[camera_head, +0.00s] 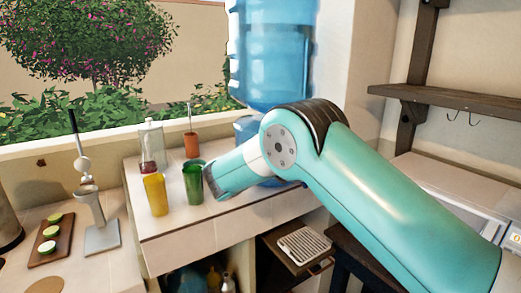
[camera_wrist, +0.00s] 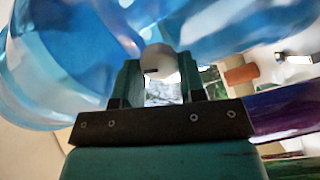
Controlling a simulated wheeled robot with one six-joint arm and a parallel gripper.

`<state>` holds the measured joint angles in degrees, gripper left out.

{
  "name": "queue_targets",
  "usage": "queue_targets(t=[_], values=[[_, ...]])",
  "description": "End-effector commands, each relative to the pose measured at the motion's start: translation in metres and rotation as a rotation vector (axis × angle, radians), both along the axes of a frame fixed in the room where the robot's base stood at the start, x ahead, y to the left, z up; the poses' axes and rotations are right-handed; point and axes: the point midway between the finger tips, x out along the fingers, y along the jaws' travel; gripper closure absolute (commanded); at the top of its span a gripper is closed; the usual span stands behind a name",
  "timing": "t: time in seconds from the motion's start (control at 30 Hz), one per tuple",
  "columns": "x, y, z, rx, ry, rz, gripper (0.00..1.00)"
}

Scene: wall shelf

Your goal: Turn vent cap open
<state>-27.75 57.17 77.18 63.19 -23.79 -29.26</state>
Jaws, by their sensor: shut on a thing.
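In the wrist view, my gripper (camera_wrist: 160,70) has its two teal fingers closed around a small rounded white-grey knob, which looks like the vent cap (camera_wrist: 157,58). A large translucent blue water bottle (camera_wrist: 60,60) fills the picture behind and around the fingers. In the head view, the bottle (camera_head: 272,50) stands upright on a blue neck at the back of the counter. My arm reaches in front of its lower part. The cap and my fingertips cannot be made out there. How far the cap is turned cannot be told.
A yellow cup (camera_head: 155,195) and a green cup (camera_head: 193,183) stand on the tiled counter (camera_head: 190,235) close to my wrist. A clear bottle (camera_head: 152,147) stands behind them. A board with green slices (camera_head: 50,240) lies at left. A dark shelf (camera_head: 450,97) is at right.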

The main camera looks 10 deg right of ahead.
Motion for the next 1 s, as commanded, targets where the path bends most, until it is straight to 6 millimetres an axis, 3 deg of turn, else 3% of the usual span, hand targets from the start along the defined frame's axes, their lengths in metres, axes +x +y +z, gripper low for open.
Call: queue_targets(t=[0.5, 1.0], values=[[0.0001, 0.0010, -0.0008, -0.419, 0.214, 0.001, 0.86], [0.0000, 0.0009, -0.0028, -0.634, 0.324, 0.001, 0.86]])
